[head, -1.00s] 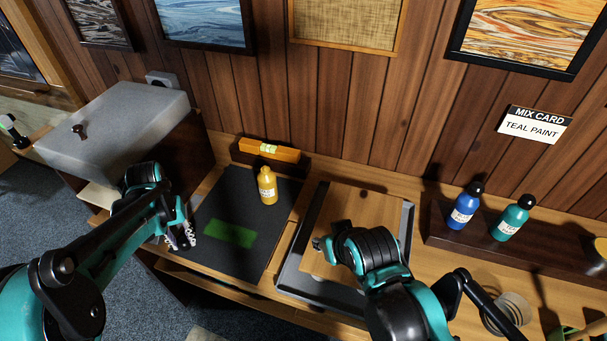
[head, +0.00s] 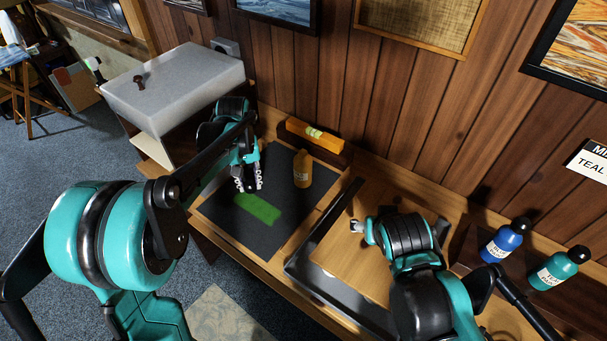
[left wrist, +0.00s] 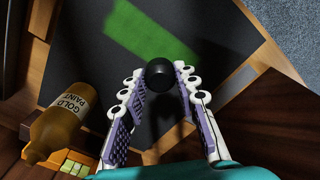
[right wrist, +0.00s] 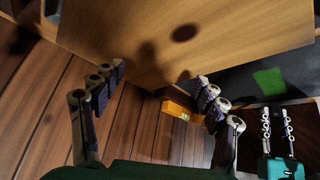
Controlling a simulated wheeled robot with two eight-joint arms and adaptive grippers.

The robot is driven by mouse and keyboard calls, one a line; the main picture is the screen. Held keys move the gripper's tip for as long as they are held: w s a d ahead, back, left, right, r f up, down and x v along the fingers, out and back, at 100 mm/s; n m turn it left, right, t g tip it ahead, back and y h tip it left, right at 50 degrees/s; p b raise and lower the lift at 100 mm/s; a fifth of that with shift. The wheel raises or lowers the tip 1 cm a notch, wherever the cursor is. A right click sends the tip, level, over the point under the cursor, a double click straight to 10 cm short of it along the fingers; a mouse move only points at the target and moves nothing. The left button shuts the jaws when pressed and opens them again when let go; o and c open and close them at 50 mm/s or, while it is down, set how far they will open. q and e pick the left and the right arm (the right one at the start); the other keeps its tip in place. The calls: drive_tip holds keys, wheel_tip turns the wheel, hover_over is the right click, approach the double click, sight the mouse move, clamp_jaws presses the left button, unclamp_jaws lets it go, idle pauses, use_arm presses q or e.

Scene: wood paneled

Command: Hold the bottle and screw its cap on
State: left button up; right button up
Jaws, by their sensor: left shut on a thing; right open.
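The gold paint bottle (head: 302,172) stands upright and uncapped on the dark mat (head: 278,232). It also shows at the lower left of the left wrist view (left wrist: 60,125). My left gripper (head: 247,184) is above the mat, left of the bottle and apart from it. In the left wrist view its fingertips (left wrist: 160,80) are shut on a round black cap (left wrist: 159,72). The cap is not clear in the head view. My right gripper (head: 358,226) is open and empty over the wooden board, away from the bottle; its spread fingers show in the right wrist view (right wrist: 158,88).
A green patch (head: 258,208) marks the mat. An orange level (head: 315,135) lies behind the bottle. The wooden board (head: 350,262) sits in a grey tray at right. Blue (head: 502,244) and teal (head: 553,270) capped bottles stand further right. A grey-topped box (head: 172,88) is at left.

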drive_tip(key=shift+m+h, duration=0.3)
drive_tip(key=shift+h, duration=0.3)
drive_tip(key=w+a, duration=0.1)
drive_tip(key=w+a+f, duration=0.1)
drive_tip(key=w, duration=0.1)
drive_tip(key=w+a+b, duration=0.1)
drive_tip(key=w, duration=0.1)
drive_tip(key=shift+w+f, duration=0.25)
drive_tip(key=w+a+f+t+h+b, duration=0.1)
drive_tip(key=w+a+t+b, duration=0.1)
drive_tip(key=w+a, duration=0.3)
drive_tip(key=m+t+h+b, duration=0.1)
drive_tip(key=m+t+b, duration=0.1)
drive_tip(key=m+t, duration=0.15)
approach(303, 169)
wheel_tip(303, 169, down, 3)
drive_tip(key=w, duration=0.1)
use_arm(q)
drive_tip(key=w+d+r+n, duration=0.4)
drive_tip(key=d+r+n, duration=0.2)
drive_tip(key=d+r, duration=0.1)
drive_tip(key=w+d+r+n, duration=0.3)
drive_tip(key=d+r+n, duration=0.3)
drive_tip(key=d+r, duration=0.2)
drive_tip(key=shift+w+r, duration=0.35)
use_arm(e)
drive_tip(key=shift+w+a+r+n, duration=0.1)
drive_tip(key=shift+a+r+n, duration=0.05)
drive_tip(key=shift+a+n, duration=0.2)
